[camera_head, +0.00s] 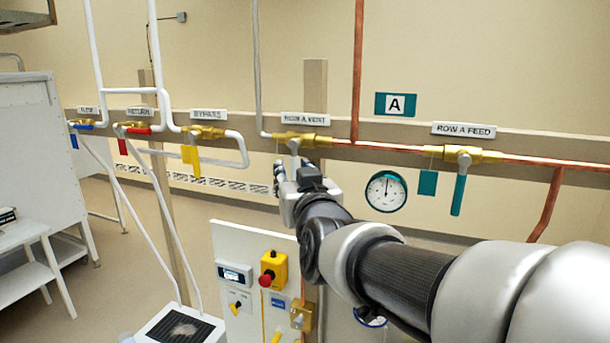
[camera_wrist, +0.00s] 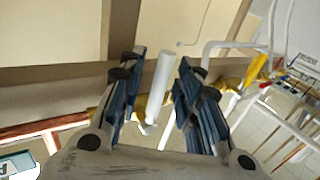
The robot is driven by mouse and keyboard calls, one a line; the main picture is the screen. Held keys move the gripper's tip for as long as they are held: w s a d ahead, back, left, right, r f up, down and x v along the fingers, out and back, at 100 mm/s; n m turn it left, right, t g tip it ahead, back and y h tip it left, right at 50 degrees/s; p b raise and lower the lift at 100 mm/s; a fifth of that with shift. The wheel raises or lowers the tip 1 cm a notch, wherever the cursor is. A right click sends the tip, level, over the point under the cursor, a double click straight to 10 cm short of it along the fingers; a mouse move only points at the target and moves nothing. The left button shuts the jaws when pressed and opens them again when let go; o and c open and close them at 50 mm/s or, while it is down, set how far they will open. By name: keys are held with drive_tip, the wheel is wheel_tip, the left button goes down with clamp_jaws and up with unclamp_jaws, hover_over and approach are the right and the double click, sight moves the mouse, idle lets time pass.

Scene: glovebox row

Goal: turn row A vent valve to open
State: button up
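The row A vent valve (camera_head: 300,139) is a brass body on the wall rail, under a label reading ROW A VENT. Its pale handle (camera_head: 294,158) hangs down, across the pipe line; the lower part is hidden by my gripper. My gripper (camera_head: 281,177) is at the handle's lower end. In the wrist view the pale handle (camera_wrist: 159,85) stands between the two blue-padded fingers of my gripper (camera_wrist: 162,66). The fingers are spread, with visible gaps on both sides of the handle. I cannot tell how deep the handle sits between them.
The ROW A FEED valve (camera_head: 463,155), with a teal handle hanging down, is to the right. A round gauge (camera_head: 386,191) hangs below the copper pipe. The bypass valve (camera_head: 205,132) with a yellow tag is left. A panel with a red-and-yellow stop button (camera_head: 272,270) stands below.

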drive_tip(key=shift+c, duration=0.4)
clamp_jaws()
